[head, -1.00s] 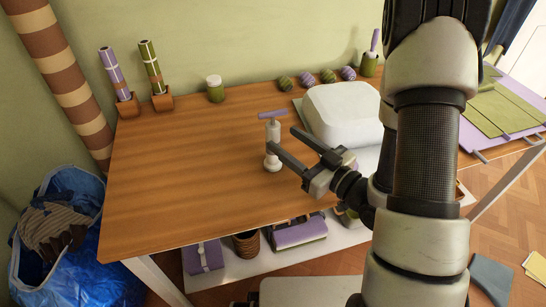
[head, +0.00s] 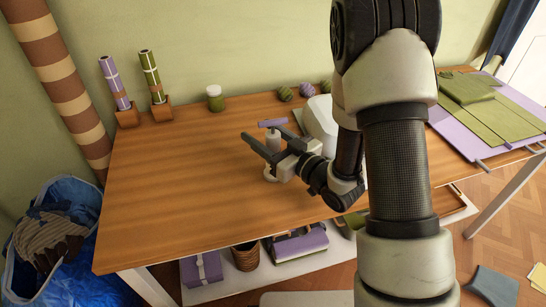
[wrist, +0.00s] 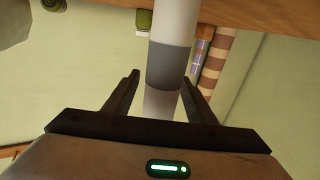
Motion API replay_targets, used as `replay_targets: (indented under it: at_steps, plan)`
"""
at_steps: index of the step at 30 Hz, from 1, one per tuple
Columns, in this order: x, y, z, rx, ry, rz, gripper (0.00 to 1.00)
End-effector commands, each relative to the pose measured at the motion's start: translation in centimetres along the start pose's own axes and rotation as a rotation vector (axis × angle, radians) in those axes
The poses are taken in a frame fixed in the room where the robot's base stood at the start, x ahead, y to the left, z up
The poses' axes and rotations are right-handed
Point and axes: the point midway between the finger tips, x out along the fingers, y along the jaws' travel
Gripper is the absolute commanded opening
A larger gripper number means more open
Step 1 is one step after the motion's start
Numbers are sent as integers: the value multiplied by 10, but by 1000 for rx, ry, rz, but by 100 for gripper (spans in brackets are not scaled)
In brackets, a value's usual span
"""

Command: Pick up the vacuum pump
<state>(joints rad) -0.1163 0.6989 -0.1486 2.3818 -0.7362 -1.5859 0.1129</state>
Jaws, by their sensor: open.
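The vacuum pump (head: 273,140) stands upright on the wooden table (head: 180,185). It has a white body, a purple T-shaped handle and a white base, partly hidden by my gripper. My gripper (head: 261,131) is open, with its two dark fingers on either side of the pump's body below the handle. In the wrist view, the pump's white shaft with a grey band (wrist: 168,65) runs between the fingertips (wrist: 160,77). I cannot tell whether either finger touches it.
A white rounded case (head: 320,118) stands right of the pump, partly behind my arm. Rolls in wooden holders (head: 127,116), a jar (head: 214,98) and striped balls (head: 285,94) line the table's back. The table's left is clear.

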Motion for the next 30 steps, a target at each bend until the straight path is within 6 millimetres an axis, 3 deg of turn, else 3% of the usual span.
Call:
replay_targets:
  at_steps: [2,10,20,30]
  plan:
    - [0,0,0,0,0,0,46]
    - [0,0,0,0,0,0,0]
    - [0,0,-5,-1,2,0,0]
    - [0,0,-69,-3,6,0,0]
